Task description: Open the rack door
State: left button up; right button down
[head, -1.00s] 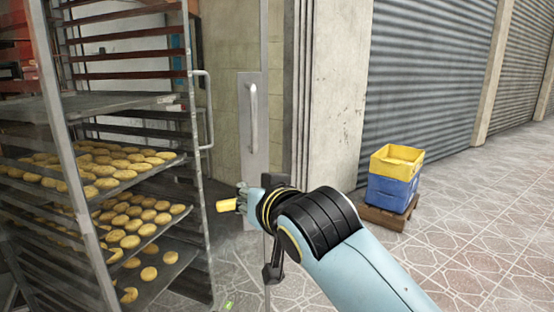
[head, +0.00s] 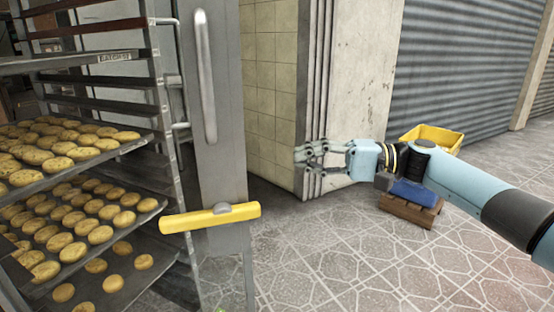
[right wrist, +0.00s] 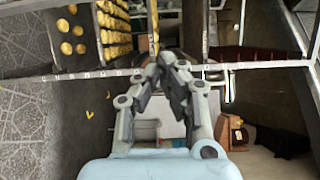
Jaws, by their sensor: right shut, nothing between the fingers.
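The grey door panel (head: 222,170) stands just right of the rack in the head view. It carries a vertical metal handle (head: 205,75) and, lower down, a yellow bar lever (head: 210,218), lying nearly level. I cannot tell how far the door is open. My right gripper (head: 302,155) is to the right of the panel, apart from the lever and handle, in front of the wall corner. Its fingers are shut and empty; the tips also show together in the right wrist view (right wrist: 174,60). My left gripper is not in view.
A metal rack (head: 168,130) with trays of round pastries stands at the left. A tiled wall and concrete pillar (head: 355,80) rise behind my right gripper. The tiled floor in front is clear.

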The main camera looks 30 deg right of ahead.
pick_arm(q)
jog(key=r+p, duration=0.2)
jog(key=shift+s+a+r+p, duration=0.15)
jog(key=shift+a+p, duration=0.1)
jog(key=shift+p, duration=0.15)
pick_arm(e)
jog(key=w+a+r, duration=0.1)
jog(key=a, duration=0.8)
jog(key=shift+a, duration=0.35)
